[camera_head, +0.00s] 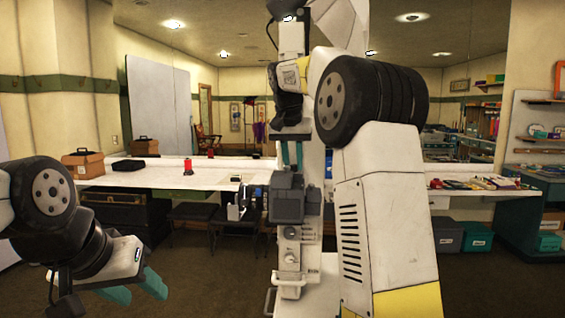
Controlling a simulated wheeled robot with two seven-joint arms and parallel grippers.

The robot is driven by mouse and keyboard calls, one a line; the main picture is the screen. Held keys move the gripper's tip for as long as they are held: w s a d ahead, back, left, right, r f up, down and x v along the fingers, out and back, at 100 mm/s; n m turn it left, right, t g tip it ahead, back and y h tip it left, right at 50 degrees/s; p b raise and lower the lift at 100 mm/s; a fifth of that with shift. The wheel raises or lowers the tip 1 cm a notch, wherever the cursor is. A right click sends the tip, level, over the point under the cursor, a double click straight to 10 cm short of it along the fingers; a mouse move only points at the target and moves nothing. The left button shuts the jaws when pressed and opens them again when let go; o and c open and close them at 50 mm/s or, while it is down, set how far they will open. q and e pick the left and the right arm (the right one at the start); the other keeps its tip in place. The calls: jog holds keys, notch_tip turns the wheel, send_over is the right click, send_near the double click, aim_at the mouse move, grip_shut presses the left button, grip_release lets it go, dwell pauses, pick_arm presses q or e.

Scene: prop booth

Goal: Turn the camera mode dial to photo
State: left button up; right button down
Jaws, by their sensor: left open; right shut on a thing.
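A dark grey, boxy device (287,205), which looks like the camera, stands upright in the middle of the head view. Its mode dial and any photo mark are too small to make out. My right gripper (292,154) points down right above it, with its teal fingertips at or just over the device's top. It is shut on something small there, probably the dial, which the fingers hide. My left gripper (134,284) is low at the left, open and empty, well away from the device.
Several small goods lie on the right counter. My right arm blocks much of the centre-right.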

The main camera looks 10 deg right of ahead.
jog(key=m+h, duration=0.1)
jog(key=m, duration=0.1)
jog(key=m+g, duration=0.1)
jog(key=m, duration=0.2)
jog(key=shift+w+a+h, duration=0.15)
jog(key=shift+a+h, duration=0.05)
jog(key=shift+h, duration=0.2)
jog(key=shift+m, duration=0.3)
jog(key=c, duration=1.5)
grip_release()
jog(key=shift+r, duration=0.1)
jog(key=v, duration=0.7)
jog(key=shift+a+r, duration=0.15)
jog(key=shift+r, duration=0.2)
